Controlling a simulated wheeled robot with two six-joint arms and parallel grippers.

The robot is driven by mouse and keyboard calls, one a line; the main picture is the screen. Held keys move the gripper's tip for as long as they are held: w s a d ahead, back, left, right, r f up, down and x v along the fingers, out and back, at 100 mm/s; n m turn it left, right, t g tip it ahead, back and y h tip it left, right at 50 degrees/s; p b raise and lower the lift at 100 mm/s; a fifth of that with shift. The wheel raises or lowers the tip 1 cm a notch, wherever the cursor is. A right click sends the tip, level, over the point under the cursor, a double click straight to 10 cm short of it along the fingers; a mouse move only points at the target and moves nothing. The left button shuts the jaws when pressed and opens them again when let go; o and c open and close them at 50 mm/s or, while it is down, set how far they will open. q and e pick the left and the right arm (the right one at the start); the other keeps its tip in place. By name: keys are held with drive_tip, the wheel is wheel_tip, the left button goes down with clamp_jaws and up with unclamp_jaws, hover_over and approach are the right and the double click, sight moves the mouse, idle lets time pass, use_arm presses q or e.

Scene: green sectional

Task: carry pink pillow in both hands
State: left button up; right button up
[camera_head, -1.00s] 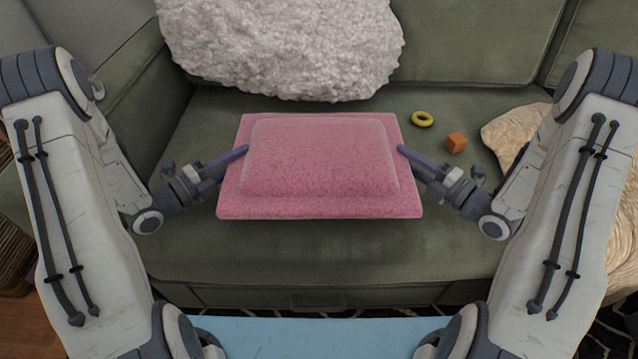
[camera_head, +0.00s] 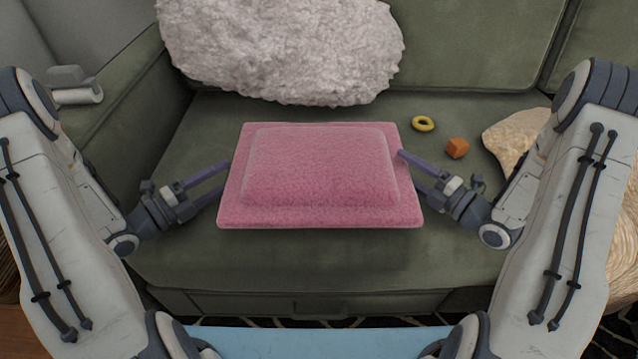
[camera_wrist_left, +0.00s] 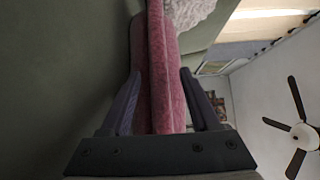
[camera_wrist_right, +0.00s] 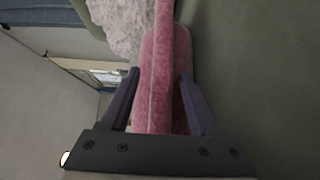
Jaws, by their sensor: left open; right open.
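The pink pillow (camera_head: 320,175) lies flat over the front middle of the green sofa seat; I cannot tell whether it touches the seat. My left gripper (camera_head: 224,178) is open at its left edge, fingers apart. In the left wrist view the pillow's edge (camera_wrist_left: 160,90) stands between the two fingers, with room on the side of the finger nearer the ceiling. My right gripper (camera_head: 411,170) is open at the right edge. In the right wrist view the pillow's edge (camera_wrist_right: 155,95) lies between its fingers. The lower right finger is partly hidden in the head view.
A fluffy white pillow (camera_head: 285,50) leans on the backrest behind. A yellow ring (camera_head: 423,124) and an orange cube (camera_head: 457,148) lie on the seat to the right, near a cream blanket (camera_head: 512,135). The seat (camera_head: 310,255) in front of the pillow is clear.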

use_arm(q)
drive_tip(key=v, duration=0.6)
drive_tip(key=shift+s+a, duration=0.2)
drive_tip(key=shift+s, duration=0.05)
drive_tip(key=shift+s+a, duration=0.1)
use_arm(e)
drive_tip(key=shift+s+d, duration=0.2)
drive_tip(key=shift+d, duration=0.05)
drive_tip(key=v, duration=1.1)
drive_tip(key=shift+s+d, duration=0.15)
